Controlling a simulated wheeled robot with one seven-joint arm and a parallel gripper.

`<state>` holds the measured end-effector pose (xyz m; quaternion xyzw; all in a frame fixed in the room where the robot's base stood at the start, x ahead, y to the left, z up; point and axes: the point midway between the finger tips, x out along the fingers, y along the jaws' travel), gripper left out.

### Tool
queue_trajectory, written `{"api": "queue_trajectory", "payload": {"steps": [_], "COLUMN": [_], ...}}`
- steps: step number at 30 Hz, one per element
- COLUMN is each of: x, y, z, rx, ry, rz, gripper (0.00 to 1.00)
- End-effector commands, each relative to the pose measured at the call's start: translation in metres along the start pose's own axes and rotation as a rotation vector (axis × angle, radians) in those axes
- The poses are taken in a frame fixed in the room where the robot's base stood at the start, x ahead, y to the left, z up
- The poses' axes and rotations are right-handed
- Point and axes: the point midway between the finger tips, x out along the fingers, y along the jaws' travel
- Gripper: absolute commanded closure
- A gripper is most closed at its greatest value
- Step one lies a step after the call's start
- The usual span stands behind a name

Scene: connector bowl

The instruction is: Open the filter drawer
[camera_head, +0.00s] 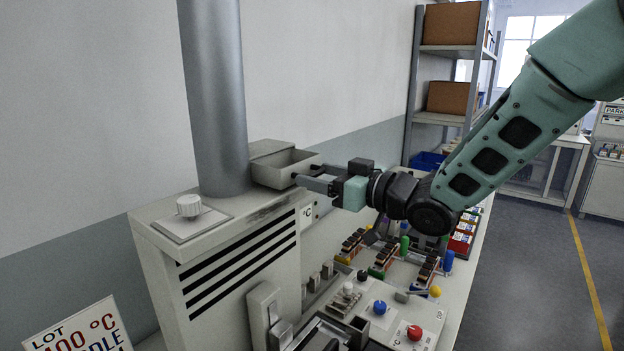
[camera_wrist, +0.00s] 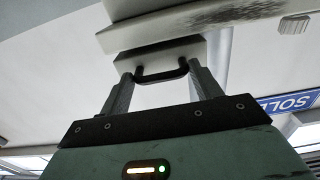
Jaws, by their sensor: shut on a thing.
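The filter drawer (camera_head: 288,170) is a grey open-topped box beside the metal pipe, on top of the pale machine. It stands out from its housing (camera_head: 268,147), and part of its inside shows. My gripper (camera_head: 302,181) is at the drawer's front, reaching in from the right. In the wrist view my gripper (camera_wrist: 160,73) has its two fingers at the ends of the black drawer handle (camera_wrist: 162,76), shut on it. The pale drawer front (camera_wrist: 160,54) shows just beyond the handle. The handle is mostly hidden by the fingers in the head view.
The thick metal pipe (camera_head: 213,100) rises just left of the drawer. A white knob (camera_head: 189,205) sits on the machine top (camera_head: 150,222). Below my arm, the bench carries connectors and a control panel with a red knob (camera_head: 414,332). Shelving (camera_head: 412,90) stands behind.

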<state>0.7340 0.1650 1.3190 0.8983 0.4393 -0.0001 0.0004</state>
Motion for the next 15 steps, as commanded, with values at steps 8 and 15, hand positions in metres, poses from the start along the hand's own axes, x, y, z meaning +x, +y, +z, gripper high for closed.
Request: {"api": "queue_trajectory", "payload": {"steps": [8,15], "x": [-0.0001,-0.0006], "y": [0.0029,0.0015], "z": [-0.0015,-0.0006], "rx": [-0.001,-0.001], "ry": [0.002,0.001], "rz": [0.006,0.003], "gripper": [0.28,0.28]}}
